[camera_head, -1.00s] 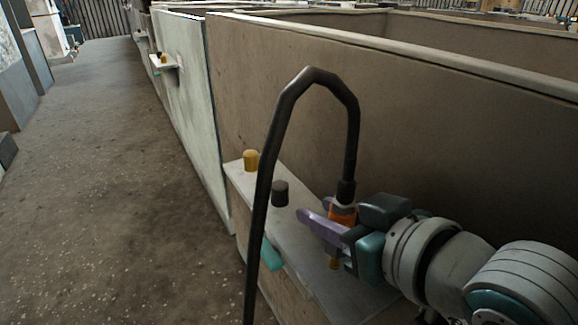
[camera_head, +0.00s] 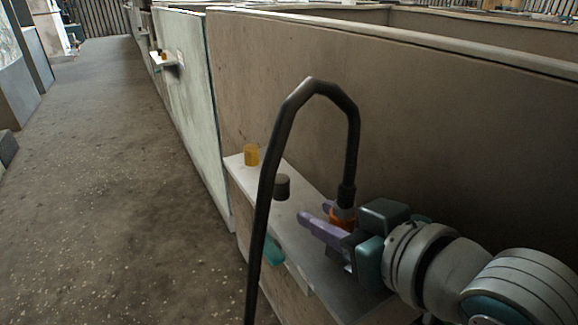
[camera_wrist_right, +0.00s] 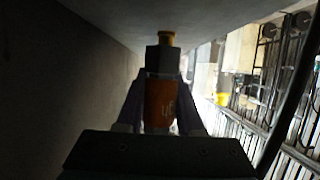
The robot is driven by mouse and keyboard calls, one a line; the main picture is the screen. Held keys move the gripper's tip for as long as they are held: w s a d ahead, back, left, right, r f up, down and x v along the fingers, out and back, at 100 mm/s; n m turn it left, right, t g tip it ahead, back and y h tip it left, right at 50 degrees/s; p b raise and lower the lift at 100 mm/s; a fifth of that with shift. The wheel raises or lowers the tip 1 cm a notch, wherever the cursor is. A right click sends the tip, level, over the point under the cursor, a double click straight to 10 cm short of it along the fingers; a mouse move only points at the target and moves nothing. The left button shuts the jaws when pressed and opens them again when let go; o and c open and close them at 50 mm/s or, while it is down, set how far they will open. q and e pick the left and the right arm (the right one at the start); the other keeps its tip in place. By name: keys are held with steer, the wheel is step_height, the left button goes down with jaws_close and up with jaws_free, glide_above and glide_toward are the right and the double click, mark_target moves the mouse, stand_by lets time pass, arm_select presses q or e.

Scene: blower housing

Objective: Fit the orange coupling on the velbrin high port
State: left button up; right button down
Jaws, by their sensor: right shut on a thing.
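My right gripper (camera_head: 328,226), with purple fingers, is shut on the orange coupling (camera_head: 342,216), low over the pale ledge (camera_head: 297,224) along the brown wall. A black hose (camera_head: 350,150) rises from the coupling and loops over to the left. The coupling's lower end is hidden behind the fingers, so I cannot tell whether it touches a port. The right wrist view shows the coupling (camera_wrist_right: 160,102) between both fingers, with lettering on it. No port is clearly labelled velbrin high. My left gripper is not in view.
A yellow cap (camera_head: 251,155) and a dark cap (camera_head: 281,187) stand on the ledge beyond the gripper. A teal piece (camera_head: 273,250) sticks out of the ledge's front. The tall brown wall (camera_head: 300,50) runs close behind. The floor aisle (camera_head: 120,180) at left is clear.

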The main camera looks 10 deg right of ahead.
steer(key=shift+f+b, duration=0.3)
steer(key=shift+f, duration=0.25)
steer(key=shift+c, duration=2.3)
jaws_free()
steer(key=p+v, duration=0.3)
steer(key=v, duration=0.6)
steer(key=shift+r+p, duration=0.1)
steer(key=shift+p, duration=0.2)
steer(key=shift+s+d+r, duration=0.1)
steer(key=shift+s+d, duration=0.05)
steer(key=shift+s, duration=0.2)
